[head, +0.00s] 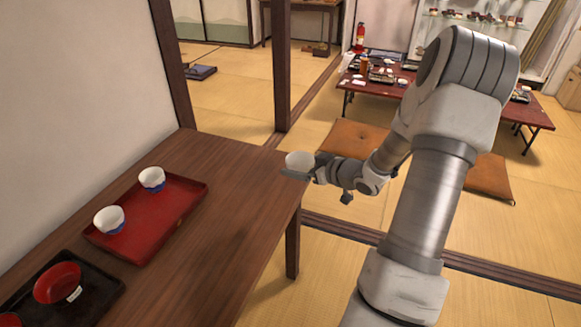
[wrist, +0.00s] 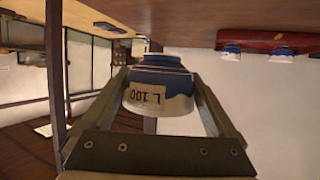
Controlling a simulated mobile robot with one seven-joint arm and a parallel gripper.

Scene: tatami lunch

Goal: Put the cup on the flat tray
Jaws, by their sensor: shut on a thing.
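My gripper (head: 303,174) is shut on a white and blue cup (head: 299,159), beyond the far right corner of the wooden table. In the wrist view the cup (wrist: 158,84) sits between the two fingers of my gripper (wrist: 158,76), with a small label on its side; that picture appears upside down. A flat red tray (head: 178,228) lies on the table to the left of my gripper, well apart from it. It also shows in the wrist view (wrist: 262,38). Two similar cups stand on it, one towards the back (head: 152,178) and one towards the left edge (head: 109,219).
The wooden table (head: 225,205) is bare between the red tray and its right edge. A black tray (head: 102,299) with a red bowl (head: 58,283) lies at the near left. A wooden post (head: 281,65) rises behind the table. A low red table (head: 420,93) and cushions stand beyond.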

